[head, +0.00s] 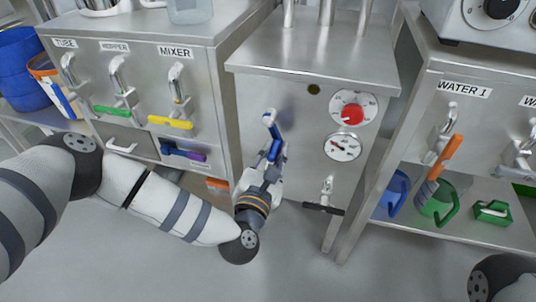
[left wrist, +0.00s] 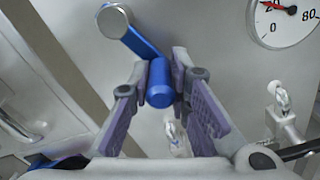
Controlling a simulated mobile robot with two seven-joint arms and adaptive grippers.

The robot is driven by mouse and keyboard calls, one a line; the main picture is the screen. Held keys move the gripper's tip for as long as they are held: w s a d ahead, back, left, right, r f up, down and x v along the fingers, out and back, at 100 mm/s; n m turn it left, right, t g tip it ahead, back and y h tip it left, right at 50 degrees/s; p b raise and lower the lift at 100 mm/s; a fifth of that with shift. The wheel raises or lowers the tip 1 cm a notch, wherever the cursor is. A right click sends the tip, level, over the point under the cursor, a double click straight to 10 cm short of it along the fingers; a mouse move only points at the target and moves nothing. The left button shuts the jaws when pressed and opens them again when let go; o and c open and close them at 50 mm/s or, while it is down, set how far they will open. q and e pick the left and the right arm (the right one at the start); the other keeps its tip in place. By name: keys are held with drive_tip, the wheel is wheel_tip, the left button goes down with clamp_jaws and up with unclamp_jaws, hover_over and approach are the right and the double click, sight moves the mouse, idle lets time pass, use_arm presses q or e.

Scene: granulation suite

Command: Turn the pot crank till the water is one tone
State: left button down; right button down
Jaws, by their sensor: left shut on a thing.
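The pot crank (head: 273,131) sticks out of the front of the middle steel cabinet. It has a silver hub, a blue arm and a blue grip. My left gripper (head: 273,165) is at the crank's lower end. In the left wrist view the fingers of my left gripper (left wrist: 162,95) are on both sides of the blue crank grip (left wrist: 160,84), shut on it. The crank arm runs from the grip up and left to the hub. The water and the inside of the pot are not in view. My right gripper is out of view.
Right of the crank are a red knob (head: 352,113), a dial gauge (head: 343,148) and a tap with a black lever (head: 324,208).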

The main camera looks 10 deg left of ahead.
use_arm(q)
drive_tip(key=shift+s+d+r+n+b, duration=0.15)
drive_tip(key=shift+d+n+b, duration=0.4)
drive_tip(key=shift+n, duration=0.45)
drive_tip(key=shift+d+r, duration=0.1)
drive_tip(key=shift+d, duration=0.05)
drive_tip(key=c, duration=1.5)
unclamp_jaws()
drive_tip(key=s, duration=1.2)
drive_tip(key=shift+a, duration=0.25)
